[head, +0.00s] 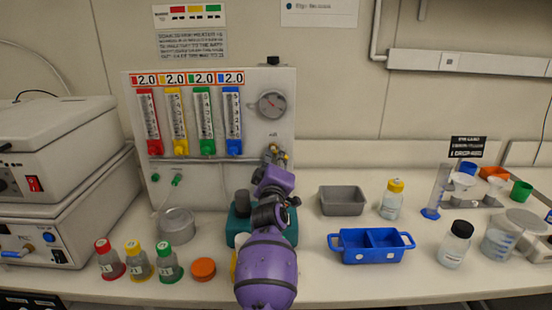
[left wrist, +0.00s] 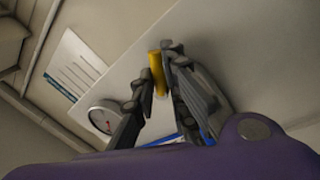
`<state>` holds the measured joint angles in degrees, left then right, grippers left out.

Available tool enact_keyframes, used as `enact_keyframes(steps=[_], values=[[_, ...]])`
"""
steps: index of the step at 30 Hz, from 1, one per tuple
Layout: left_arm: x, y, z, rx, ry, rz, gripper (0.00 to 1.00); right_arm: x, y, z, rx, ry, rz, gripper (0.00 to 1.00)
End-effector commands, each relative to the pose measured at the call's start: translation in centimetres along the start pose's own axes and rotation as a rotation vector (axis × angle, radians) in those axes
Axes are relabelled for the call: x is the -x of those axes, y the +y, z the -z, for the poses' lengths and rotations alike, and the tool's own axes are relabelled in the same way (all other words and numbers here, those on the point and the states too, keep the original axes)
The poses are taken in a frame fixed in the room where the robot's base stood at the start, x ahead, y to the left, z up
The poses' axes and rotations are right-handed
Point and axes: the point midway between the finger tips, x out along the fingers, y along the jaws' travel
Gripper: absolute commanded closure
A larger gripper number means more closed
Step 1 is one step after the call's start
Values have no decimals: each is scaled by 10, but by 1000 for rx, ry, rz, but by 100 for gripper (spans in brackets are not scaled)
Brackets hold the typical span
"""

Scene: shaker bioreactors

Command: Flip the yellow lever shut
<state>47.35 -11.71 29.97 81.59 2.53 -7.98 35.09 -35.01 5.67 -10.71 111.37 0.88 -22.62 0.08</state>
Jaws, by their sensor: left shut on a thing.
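The yellow lever (left wrist: 156,72) shows in the left wrist view as a short yellow bar between the two dark fingertips of my left gripper (left wrist: 158,80). The fingers are closed on it. In the head view my left gripper (head: 275,157) is at the lower right of the white gas panel (head: 215,80), below the round gauge (head: 272,104). There the lever is mostly hidden by the fingers, with only a bit of yellow showing. My right gripper is in neither view.
The panel carries four coloured flow tubes. Red, yellow and green capped bottles (head: 139,261) stand front left. A teal block (head: 238,224) sits behind my purple arm. A blue two-part tray (head: 371,246) and a grey bin (head: 342,200) stand to the right.

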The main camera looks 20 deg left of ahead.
Motion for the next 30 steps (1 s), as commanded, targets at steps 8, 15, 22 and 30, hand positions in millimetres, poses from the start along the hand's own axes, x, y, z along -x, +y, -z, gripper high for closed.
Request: enact_keyframes(steps=[8,15,22,30], values=[[-2,13,0,243,47,-8,100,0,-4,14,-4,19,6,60],[-3,16,2,397,78,-9,100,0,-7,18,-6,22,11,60],[-3,17,2,482,95,-8,100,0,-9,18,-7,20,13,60],[-3,18,3,514,103,-10,100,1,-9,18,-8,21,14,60]])
